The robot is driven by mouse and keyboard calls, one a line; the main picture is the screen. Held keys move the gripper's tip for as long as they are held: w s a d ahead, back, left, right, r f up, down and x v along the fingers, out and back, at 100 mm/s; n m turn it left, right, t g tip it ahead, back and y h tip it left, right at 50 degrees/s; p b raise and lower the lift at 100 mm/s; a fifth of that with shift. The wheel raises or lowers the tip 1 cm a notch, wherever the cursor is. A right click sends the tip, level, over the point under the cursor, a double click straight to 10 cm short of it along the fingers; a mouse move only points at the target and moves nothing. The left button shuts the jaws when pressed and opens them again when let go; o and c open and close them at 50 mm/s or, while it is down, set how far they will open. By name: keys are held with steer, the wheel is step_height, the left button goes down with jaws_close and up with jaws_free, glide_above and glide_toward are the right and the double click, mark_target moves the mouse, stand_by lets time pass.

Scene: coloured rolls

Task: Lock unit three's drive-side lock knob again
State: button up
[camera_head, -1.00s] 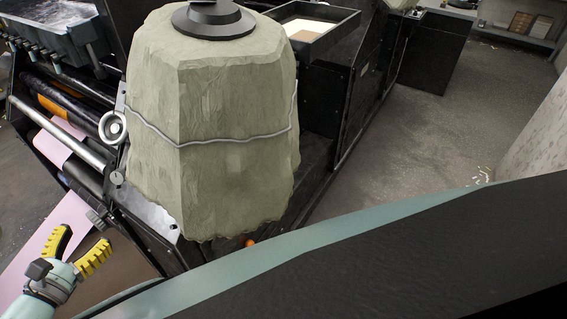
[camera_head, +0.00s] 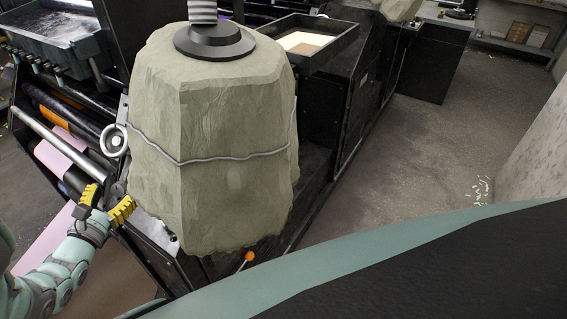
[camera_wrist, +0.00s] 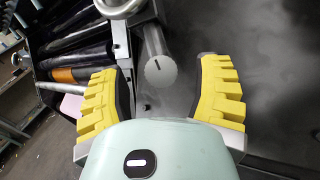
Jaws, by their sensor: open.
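A round grey lock knob (camera_wrist: 160,73) with a short dark line on its face shows in the wrist view. It sits at the end of a grey cylindrical part, ahead of my gripper (camera_wrist: 154,82). The yellow ribbed fingers are open, one on each side of the knob in the picture, with gaps to both. I cannot tell how far ahead the knob is. In the head view my gripper (camera_head: 107,203) is at the left, beside the machine's roller end. The knob is hard to make out there, probably hidden by the fingers.
A pale handwheel (camera_head: 115,140) stands just above my gripper; it shows at the top of the wrist view (camera_wrist: 118,6). A large covered unit (camera_head: 215,150) with a cord around it blocks much of the machine. An orange knob (camera_head: 249,256) is low down.

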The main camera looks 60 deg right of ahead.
steer(key=shift+x, duration=1.25)
steer(key=shift+o, duration=0.2)
steer(key=shift+s, duration=0.1)
steer(key=shift+a+f, duration=0.1)
jaws_close()
